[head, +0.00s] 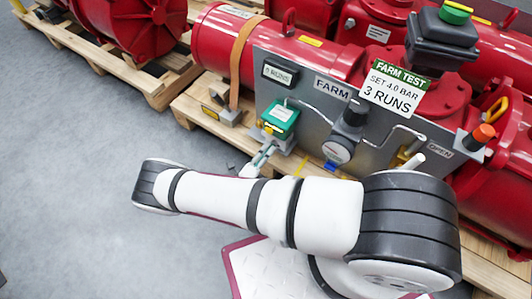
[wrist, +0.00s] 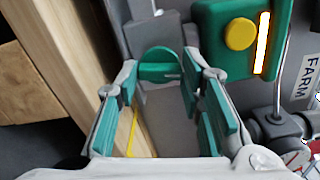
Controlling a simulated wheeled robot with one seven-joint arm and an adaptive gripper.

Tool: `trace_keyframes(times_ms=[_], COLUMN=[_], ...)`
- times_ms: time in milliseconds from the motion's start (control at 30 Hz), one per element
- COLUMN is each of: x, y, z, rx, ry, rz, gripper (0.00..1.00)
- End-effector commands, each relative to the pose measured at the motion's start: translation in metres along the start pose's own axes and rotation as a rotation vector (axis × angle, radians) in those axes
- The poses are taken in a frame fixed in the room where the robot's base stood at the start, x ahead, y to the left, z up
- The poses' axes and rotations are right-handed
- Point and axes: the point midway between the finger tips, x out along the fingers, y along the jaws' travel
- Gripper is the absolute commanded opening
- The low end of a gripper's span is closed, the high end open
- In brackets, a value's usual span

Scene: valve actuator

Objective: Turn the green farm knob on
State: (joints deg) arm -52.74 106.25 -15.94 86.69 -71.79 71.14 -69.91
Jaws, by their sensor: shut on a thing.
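The green farm knob (wrist: 160,66) shows in the wrist view as a rounded green piece at the far end of my fingers, below the grey plate. My gripper (wrist: 161,80) has green-padded fingers on both sides of it and is shut on it. In the head view my gripper (head: 264,156) reaches in just below the green box (head: 281,114) on the FARM panel, and the knob itself is hard to make out there. The green box with its round yellow button (wrist: 240,34) stands right of my fingers in the wrist view.
The grey panel (head: 300,82) carries a FARM label, a round gauge (head: 337,152) and a black knob (head: 356,112). An orange-topped knob (head: 483,133) is at the right. Red cylinders lie behind on wooden pallets (head: 190,108). The grey floor (head: 90,200) at left is clear.

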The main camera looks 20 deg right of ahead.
Motion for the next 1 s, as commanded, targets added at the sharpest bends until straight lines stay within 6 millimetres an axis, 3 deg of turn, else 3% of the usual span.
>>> trace_keyframes(times_ms=[400, 933, 967, 1000], x=[-0.0007, -0.0009, -0.0009, -0.0009], y=[0.0015, 0.0016, 0.0016, 0.0016], z=[0.0001, 0.0001, 0.0001, 0.0001], rx=[-0.177, -0.198, -0.198, -0.198], ry=[0.001, 0.000, 0.000, 0.000], rz=[0.004, 0.005, 0.005, 0.005], gripper=[0.07, 0.07, 0.39, 0.48])
